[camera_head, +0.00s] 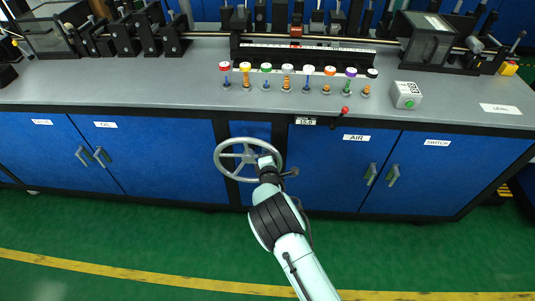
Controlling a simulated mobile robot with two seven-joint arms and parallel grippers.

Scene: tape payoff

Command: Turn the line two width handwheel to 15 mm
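A grey spoked handwheel (246,157) stands out from the blue front of the bench, below the worktop. A small label or readout (305,121) to its upper right seems to read 15.0. My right arm reaches up from the bottom of the picture to the wheel. My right gripper (267,162) is at the right part of the wheel, overlapping it in the picture. Its fingers are too small and too hidden by the wrist to tell whether they are shut on the wheel. My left gripper is not in view.
A red-tipped lever (341,115) sticks out at the bench edge, right of the wheel. Several colour-topped fittings (287,78) and a box with a green button (406,95) stand on the grey worktop (130,85). The green floor (120,225) in front is clear.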

